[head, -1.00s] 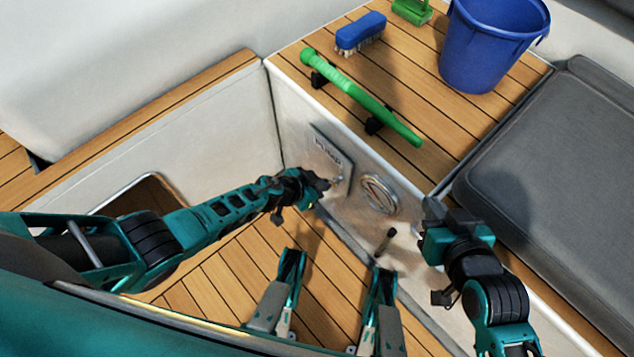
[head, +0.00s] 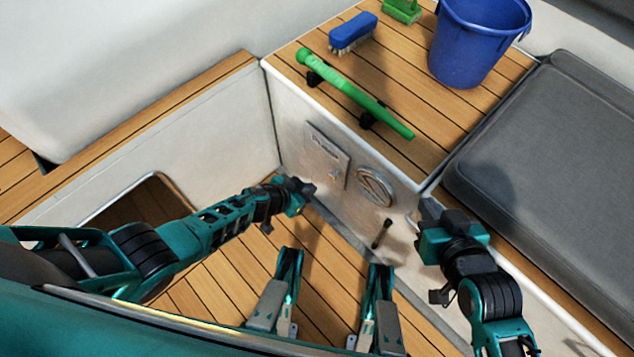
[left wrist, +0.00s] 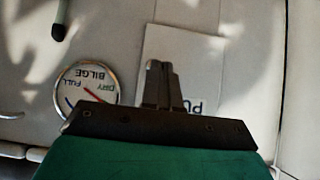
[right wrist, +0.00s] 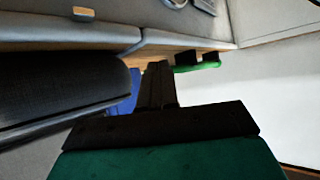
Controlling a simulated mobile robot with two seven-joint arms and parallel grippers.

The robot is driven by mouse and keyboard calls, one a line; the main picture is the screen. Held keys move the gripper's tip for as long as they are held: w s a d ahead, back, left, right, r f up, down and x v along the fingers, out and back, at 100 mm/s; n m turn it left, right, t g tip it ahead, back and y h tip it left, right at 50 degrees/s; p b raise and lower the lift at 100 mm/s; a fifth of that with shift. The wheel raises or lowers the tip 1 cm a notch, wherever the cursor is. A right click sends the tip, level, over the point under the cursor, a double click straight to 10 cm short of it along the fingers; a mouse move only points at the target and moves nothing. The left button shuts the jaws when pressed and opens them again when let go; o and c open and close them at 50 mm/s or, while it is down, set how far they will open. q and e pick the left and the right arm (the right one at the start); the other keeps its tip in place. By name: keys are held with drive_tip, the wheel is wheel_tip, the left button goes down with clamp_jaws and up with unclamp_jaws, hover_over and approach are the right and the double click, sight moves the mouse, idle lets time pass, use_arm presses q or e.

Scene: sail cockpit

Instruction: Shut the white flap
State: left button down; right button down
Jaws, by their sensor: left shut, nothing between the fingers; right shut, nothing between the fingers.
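The white flap (head: 326,153), lettered as a pump plate, lies about flush against the white bench wall in the head view. It also shows in the left wrist view (left wrist: 183,50), partly hidden behind my fingers. My left gripper (head: 307,187) is shut and empty, just in front of and below the flap, apart from it as far as I can tell. Its fingers also show in the left wrist view (left wrist: 162,85). My right gripper (head: 430,212) is shut and empty, beside the front edge of the grey cushion, away from the flap.
A round bilge gauge (head: 375,187) and a black-tipped lever (head: 382,233) are right of the flap. On the bench top are a green handle (head: 355,93), a blue brush (head: 353,33) and a blue bucket (head: 478,42). A grey cushion (head: 560,150) lies at right.

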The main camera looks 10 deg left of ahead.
use_arm(q)
drive_tip(key=p+v, duration=0.5)
drive_tip(key=v, duration=0.3)
drive_tip(key=shift+a+r+p, duration=0.15)
drive_tip(key=shift+r+p, duration=0.1)
drive_tip(key=shift+p, duration=0.05)
drive_tip(key=shift+r, duration=0.1)
